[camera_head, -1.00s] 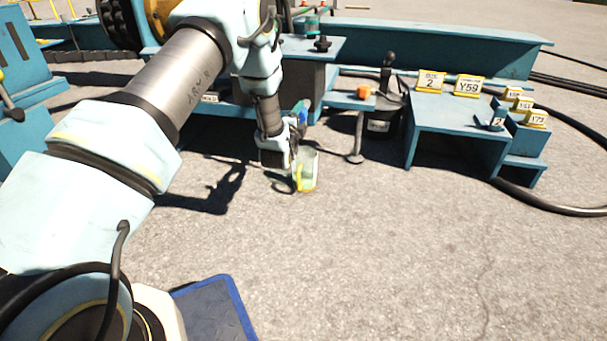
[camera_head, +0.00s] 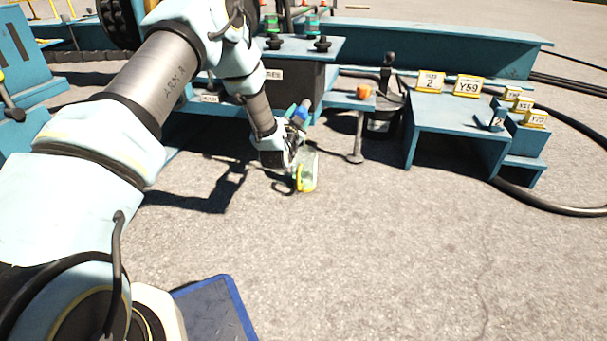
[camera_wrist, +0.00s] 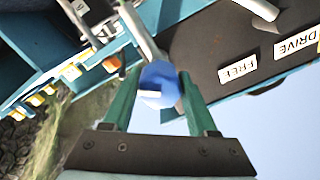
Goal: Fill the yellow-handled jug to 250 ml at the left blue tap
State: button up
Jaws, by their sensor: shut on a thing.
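The clear jug with the yellow handle (camera_head: 307,172) is just right of my gripper in the head view, low in front of the bench. It looks upright; what carries it is not clear. A blue tap part (camera_head: 300,114) on a grey pipe shows just above the jug. In the wrist view the blue part (camera_wrist: 160,85) sits between my two green fingers, with the pipe running up from it. My gripper (camera_wrist: 157,80) is shut on this blue part. The jug cannot be made out in the wrist view, and its water level is too small to read.
A blue bench with yellow number tags (camera_head: 467,86) stands to the right. An orange block (camera_head: 365,91) lies on a small blue shelf, whose post (camera_head: 356,140) stands right of the jug. A black hose (camera_head: 575,211) lies far right. The paved ground in front is clear.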

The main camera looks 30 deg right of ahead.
jog(key=m, duration=0.4)
jog(key=shift+s+d, duration=0.15)
jog(key=shift+s, duration=0.05)
jog(key=m, duration=0.6)
jog(key=shift+w+p, duration=0.1)
jog(key=shift+p, duration=0.3)
jog(key=o, duration=0.9)
jog(key=shift+w+a+m, duration=0.1)
jog(key=shift+a+m, duration=0.1)
jog(key=shift+m, duration=0.1)
jog(key=shift+c, duration=0.2)
jog(key=o, duration=0.6)
jog(key=p+v, duration=0.2)
jog(key=v, duration=0.4)
